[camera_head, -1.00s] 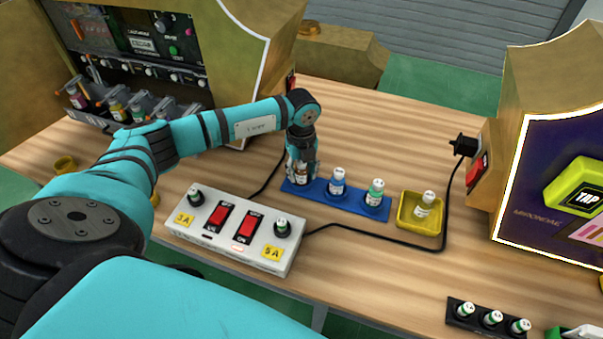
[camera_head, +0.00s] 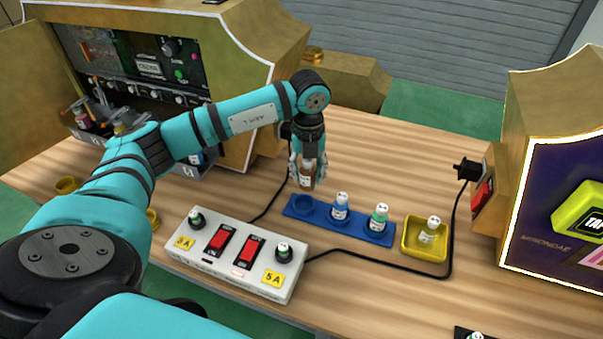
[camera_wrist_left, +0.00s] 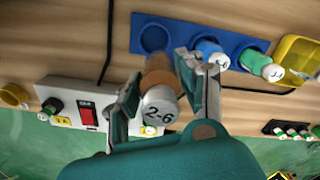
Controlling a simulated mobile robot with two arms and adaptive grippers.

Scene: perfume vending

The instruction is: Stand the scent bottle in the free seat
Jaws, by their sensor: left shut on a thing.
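My left gripper (camera_head: 307,168) is shut on a brown scent bottle (camera_head: 307,178) and holds it upright above the back left of the blue tray (camera_head: 322,213). In the left wrist view the bottle's grey-white cap (camera_wrist_left: 157,107) reads "2-6" and sits between the fingers. The tray's left seat (camera_head: 303,202) is empty; a blue bottle (camera_head: 340,206) and a teal bottle (camera_head: 379,217) stand in its other seats. The open machine (camera_head: 150,65) at the left has a row of bottle seats, largely hidden by my arm. My right gripper is out of view.
A yellow dish (camera_head: 408,246) with a white-capped bottle (camera_head: 430,230) stands right of the tray. A white switch box (camera_head: 215,265) with red switches is in front. Black cables cross the table. A purple-fronted machine (camera_head: 555,200) stands at the right. Bare wood lies behind the tray.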

